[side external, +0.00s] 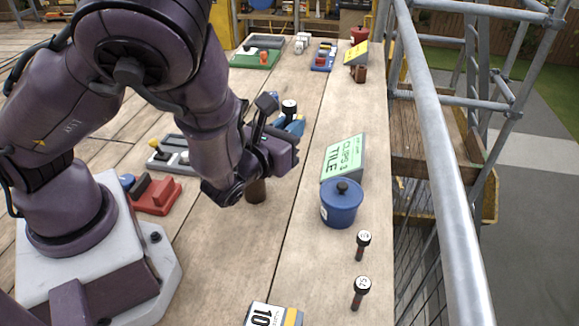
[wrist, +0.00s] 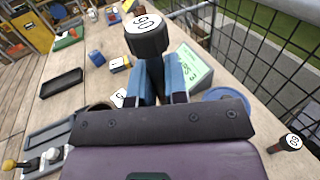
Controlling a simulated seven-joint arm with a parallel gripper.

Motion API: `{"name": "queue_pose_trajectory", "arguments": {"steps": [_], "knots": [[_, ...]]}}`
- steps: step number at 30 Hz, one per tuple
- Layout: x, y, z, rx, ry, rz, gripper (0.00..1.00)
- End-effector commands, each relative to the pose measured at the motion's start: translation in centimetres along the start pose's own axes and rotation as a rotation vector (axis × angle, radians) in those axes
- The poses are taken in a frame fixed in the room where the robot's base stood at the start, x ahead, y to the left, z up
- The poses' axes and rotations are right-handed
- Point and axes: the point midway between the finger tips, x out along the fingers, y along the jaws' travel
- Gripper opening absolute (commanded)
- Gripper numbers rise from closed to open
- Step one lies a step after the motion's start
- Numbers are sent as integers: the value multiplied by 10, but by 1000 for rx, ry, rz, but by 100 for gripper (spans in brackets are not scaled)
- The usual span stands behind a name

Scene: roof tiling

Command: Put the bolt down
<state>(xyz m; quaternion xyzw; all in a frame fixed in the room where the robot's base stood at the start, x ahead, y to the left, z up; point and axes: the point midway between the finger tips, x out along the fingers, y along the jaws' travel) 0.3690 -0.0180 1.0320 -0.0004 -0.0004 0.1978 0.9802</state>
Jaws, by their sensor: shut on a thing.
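A bolt (wrist: 147,36) with a thick black head and a white numbered top stands head-up between the blue fingers of my gripper (wrist: 160,82) in the wrist view. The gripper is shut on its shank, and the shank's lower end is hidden. In the side view the held bolt's head (side external: 289,107) shows above the blue fingers (side external: 289,124), over the plank table (side external: 230,262). Two similar bolts stand upright at the near right, one farther back (side external: 363,240) and one nearer (side external: 361,288).
A brown cylinder (side external: 256,191) is below my wrist. Red (side external: 156,197) and grey (side external: 170,153) fixtures lie left. A metal railing (side external: 435,130) borders the right edge.

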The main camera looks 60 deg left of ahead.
Motion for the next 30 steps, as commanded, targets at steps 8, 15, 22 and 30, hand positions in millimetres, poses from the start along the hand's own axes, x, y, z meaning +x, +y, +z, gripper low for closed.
{"name": "queue_pose_trajectory", "arguments": {"steps": [8, 15, 22, 30], "knots": [[28, 5, 33, -1, -2, 94, 0], [30, 8, 33, -2, 1, 106, 0], [30, 8, 33, -1, -1, 104, 0], [28, 7, 30, 1, -1, 102, 0]]}}
